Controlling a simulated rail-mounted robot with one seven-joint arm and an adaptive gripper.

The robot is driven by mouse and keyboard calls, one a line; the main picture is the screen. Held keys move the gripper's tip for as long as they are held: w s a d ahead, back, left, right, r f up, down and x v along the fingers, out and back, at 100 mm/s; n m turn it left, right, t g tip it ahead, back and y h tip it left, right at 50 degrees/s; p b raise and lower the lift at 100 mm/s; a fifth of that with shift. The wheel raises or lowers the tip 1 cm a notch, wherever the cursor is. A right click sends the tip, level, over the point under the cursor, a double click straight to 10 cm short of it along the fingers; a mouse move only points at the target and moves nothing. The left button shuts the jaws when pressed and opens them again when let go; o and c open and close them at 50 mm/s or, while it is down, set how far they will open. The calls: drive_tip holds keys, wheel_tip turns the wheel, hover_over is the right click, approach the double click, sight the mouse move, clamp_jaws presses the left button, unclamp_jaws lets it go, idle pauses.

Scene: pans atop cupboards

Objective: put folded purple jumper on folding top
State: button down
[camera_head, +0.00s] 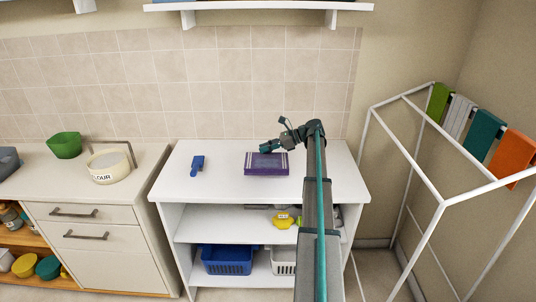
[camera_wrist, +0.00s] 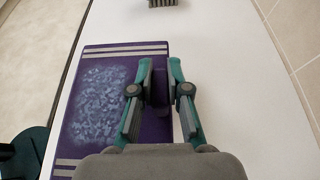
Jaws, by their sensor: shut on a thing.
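The folded purple jumper (camera_head: 267,168) lies flat on the white folding top (camera_head: 225,183), near its middle. In the wrist view the jumper (camera_wrist: 98,105) shows a mottled blue patch and pale stripes at its ends. My gripper (camera_head: 266,148) is low over the jumper's back edge. In the wrist view its fingers (camera_wrist: 161,92) are shut on a purple edge of the jumper. The jumper appears to rest on or just above the top; any small gap cannot be told.
A blue brush (camera_head: 197,166) lies left on the top. Shelves below hold a blue basket (camera_head: 227,260) and a yellow item (camera_head: 283,220). A white drying rack (camera_head: 421,150) with several cloths stands right. A green bowl (camera_head: 64,145) and flour tin (camera_head: 108,167) stand on the left counter.

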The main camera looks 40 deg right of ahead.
sight(268, 155)
drive_tip(key=shift+d+f, duration=0.55)
drive_tip(key=shift+f, duration=0.05)
drive_tip(key=shift+f+p, duration=0.9)
drive_tip(key=shift+f, duration=0.75)
drive_tip(key=c, duration=1.1)
unclamp_jaws()
drive_tip(key=shift+f, duration=0.1)
drive_tip(key=shift+c, duration=0.2)
drive_tip(key=b+v, duration=0.3)
drive_tip(key=v, duration=0.9)
